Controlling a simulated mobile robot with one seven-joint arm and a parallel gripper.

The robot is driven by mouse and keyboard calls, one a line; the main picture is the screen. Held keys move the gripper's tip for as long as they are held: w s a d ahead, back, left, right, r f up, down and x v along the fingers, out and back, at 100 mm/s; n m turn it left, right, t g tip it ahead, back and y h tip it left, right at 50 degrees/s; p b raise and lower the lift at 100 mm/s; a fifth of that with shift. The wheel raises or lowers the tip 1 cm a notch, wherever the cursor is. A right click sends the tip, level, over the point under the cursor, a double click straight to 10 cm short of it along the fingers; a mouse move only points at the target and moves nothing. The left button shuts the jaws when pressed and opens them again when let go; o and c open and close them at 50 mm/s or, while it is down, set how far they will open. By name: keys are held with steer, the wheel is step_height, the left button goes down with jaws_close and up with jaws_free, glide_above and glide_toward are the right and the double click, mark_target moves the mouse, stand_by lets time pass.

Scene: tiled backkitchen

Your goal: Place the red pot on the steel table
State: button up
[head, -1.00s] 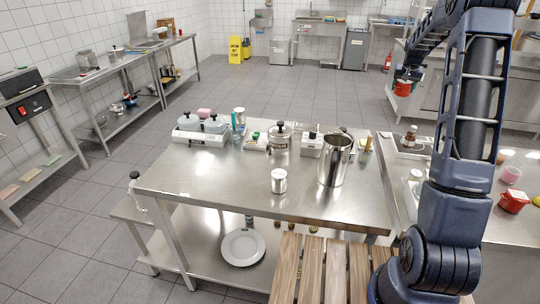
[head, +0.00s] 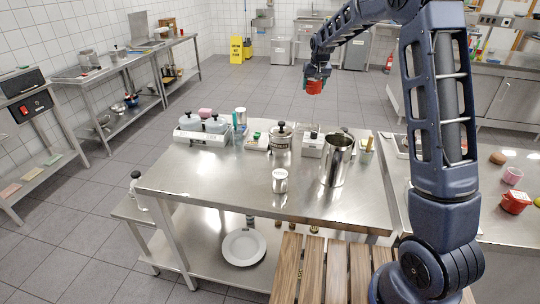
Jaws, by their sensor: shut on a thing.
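The red pot (head: 314,87) hangs in my gripper (head: 316,75), which is shut on it. It is in the upper middle of the head view, held in the air beyond the far edge of the steel table. It looks roughly upright; the exact grip point is too small to tell. The steel table (head: 215,190) stands in the middle of the view, with a bare stretch of top at its left front.
On the table stand a tall steel pot (head: 336,163), a small steel canister (head: 280,181), a French press (head: 281,140) and a scale-like unit (head: 313,145). A white tray with lidded pots (head: 200,135) is at the back left. A red container (head: 515,202) sits on the right counter.

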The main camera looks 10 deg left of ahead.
steer(key=s+a+n+g+y, duration=0.15)
steer(key=s+a+n, duration=0.45)
steer(key=s+a, duration=2.35)
steer(key=shift+t+y, duration=0.25)
steer(key=f, duration=0.6)
steer(key=w+a+f, duration=0.1)
steer(key=f, duration=1.3)
steer(key=shift+w+a, duration=0.15)
steer(key=shift+a, duration=0.25)
steer(key=shift+f, duration=0.1)
steer(key=o, duration=1.2)
steer(key=v, duration=1.2)
